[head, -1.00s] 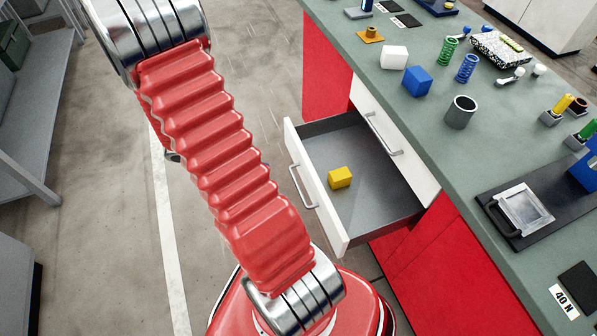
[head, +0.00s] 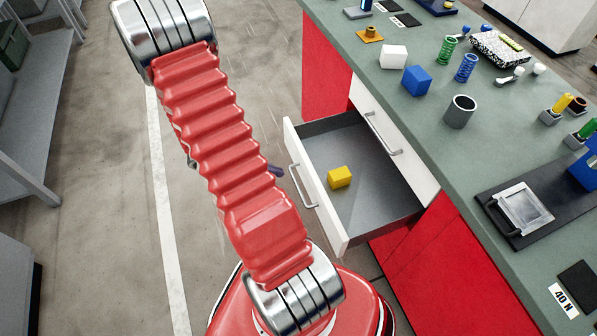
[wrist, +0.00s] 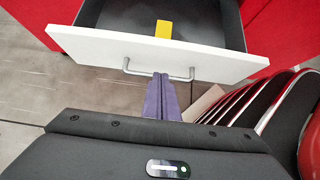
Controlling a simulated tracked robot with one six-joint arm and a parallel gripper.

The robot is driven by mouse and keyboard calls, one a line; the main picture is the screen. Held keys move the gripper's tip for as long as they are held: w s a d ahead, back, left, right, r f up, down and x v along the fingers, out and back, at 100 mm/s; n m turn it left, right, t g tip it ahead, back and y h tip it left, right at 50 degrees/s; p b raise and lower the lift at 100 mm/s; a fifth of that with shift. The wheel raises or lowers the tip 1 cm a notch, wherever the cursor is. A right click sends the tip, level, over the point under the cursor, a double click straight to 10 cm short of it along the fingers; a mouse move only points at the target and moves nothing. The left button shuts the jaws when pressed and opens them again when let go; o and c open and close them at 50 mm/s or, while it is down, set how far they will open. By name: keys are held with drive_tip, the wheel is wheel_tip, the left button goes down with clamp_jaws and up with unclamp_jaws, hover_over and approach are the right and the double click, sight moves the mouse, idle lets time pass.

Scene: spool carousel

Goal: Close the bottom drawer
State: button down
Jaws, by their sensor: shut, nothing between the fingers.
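The bottom drawer (head: 321,197) stands pulled out of the red and white bench, with a white front and a grey inside. A metal handle (head: 302,186) is on its front. A yellow block (head: 340,177) lies inside the drawer. In the wrist view the drawer front (wrist: 210,60) spans the top, with its handle (wrist: 160,70) just beyond my gripper (wrist: 161,78). The purple fingers are shut and empty, pointing at the handle's middle. I cannot tell whether they touch it. In the head view my arm hides most of the gripper; a small dark tip (head: 275,170) shows near the drawer front.
Above the open drawer is a closed upper drawer (head: 375,125) with its own handle. The grey-green worktop (head: 440,130) holds a blue cube (head: 417,81), a white cube (head: 394,56), a grey cup (head: 460,111) and springs. The floor left of the drawer is clear.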

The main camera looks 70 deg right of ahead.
sight(308, 173)
drive_tip(key=shift+s+d+f, duration=0.7)
drive_tip(key=shift+s+d, duration=0.25)
drive_tip(key=shift+s+d+f, duration=0.7)
drive_tip(key=shift+s+d, duration=0.3)
drive_tip(key=shift+s+d+f, duration=0.7)
drive_tip(key=shift+s+d, duration=0.25)
drive_tip(key=shift+a, duration=0.25)
drive_tip(key=shift+s+d, duration=0.1)
drive_tip(key=shift+d, duration=0.25)
